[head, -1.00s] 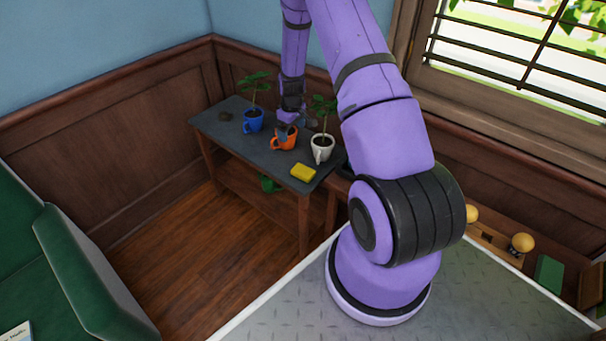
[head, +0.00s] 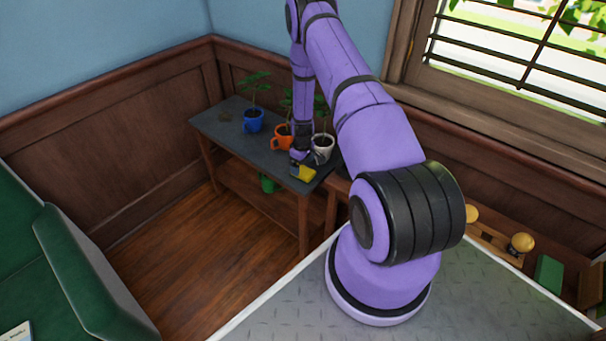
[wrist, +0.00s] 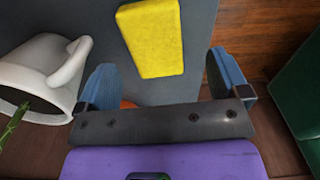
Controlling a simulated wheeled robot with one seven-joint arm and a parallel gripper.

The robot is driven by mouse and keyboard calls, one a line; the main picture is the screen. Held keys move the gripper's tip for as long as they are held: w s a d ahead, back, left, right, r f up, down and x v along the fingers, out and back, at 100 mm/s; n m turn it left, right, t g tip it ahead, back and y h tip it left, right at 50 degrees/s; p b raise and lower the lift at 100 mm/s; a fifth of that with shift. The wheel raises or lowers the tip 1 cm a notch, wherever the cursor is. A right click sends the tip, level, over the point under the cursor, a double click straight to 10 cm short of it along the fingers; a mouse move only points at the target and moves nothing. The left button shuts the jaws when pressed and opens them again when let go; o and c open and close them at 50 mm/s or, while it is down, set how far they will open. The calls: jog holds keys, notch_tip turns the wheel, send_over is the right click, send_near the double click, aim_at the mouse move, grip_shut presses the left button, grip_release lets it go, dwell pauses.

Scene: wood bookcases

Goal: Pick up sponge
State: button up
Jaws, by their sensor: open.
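The yellow sponge (head: 304,173) lies on the dark top of the side table (head: 225,129), near its front right end. In the wrist view the sponge (wrist: 152,38) lies ahead of my gripper, between the lines of its two fingers. My gripper (wrist: 160,78) is open with nothing between its blue fingertips. In the head view my gripper (head: 298,162) is just above the table by the sponge and hides part of it. I cannot tell the exact height between them.
A white mug (head: 324,150) with a plant stands close beside my gripper, also left in the wrist view (wrist: 35,75). An orange mug (head: 281,139) and a blue mug (head: 253,121) stand farther back.

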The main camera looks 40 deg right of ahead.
aim_at(303, 170)
jog(key=f, duration=0.5)
jog(key=shift+w+d, duration=0.1)
jog(key=shift+d, duration=0.15)
jog(key=shift+r, duration=0.1)
jog(key=c, duration=1)
